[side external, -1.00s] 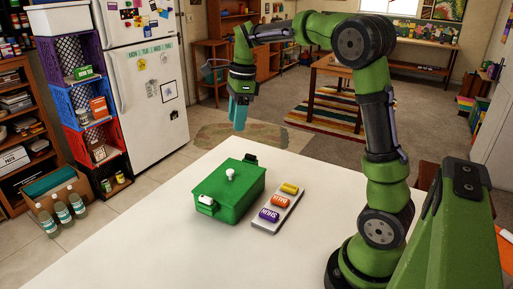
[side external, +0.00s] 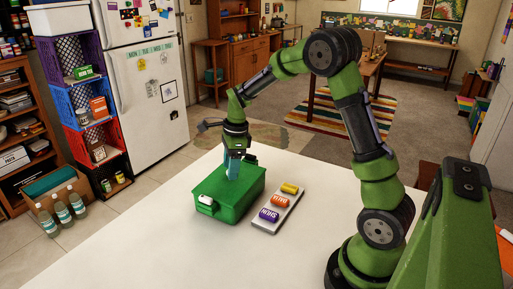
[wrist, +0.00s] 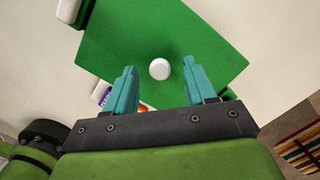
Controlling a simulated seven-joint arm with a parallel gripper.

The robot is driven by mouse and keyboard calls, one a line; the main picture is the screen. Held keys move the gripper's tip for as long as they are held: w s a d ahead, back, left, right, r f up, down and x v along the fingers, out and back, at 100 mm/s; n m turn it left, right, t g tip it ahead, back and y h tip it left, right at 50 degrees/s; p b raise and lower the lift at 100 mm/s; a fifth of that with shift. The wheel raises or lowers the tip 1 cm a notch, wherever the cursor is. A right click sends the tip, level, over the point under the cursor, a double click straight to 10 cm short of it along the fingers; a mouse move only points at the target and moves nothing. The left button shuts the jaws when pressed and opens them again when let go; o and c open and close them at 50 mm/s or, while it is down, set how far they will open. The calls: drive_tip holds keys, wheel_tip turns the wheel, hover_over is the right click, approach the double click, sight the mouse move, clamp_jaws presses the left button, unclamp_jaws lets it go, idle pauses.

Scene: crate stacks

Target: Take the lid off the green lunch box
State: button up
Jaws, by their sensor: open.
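The green lunch box (side external: 222,205) stands on the white table with its flat green lid (wrist: 110,45) on it. A white latch (side external: 206,201) shows on its near-left end. In the wrist view a round white knob (wrist: 159,69) sits on the lid, just beyond and between my fingertips. My gripper (side external: 233,172) points down over the lid with its teal fingers open; it also shows in the wrist view (wrist: 160,72). In the side view the fingers hide the knob, and I cannot tell whether they touch the lid.
A grey tray (side external: 262,226) with purple, orange and yellow items lies right of the lunch box. The white table (side external: 150,250) is clear in front and to the left. Stacked crates (side external: 90,105) and a fridge stand beyond the table.

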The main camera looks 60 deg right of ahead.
drive_tip(key=shift+f, duration=0.4)
drive_tip(key=shift+c, duration=0.4)
drive_tip(key=shift+r, duration=0.1)
clamp_jaws()
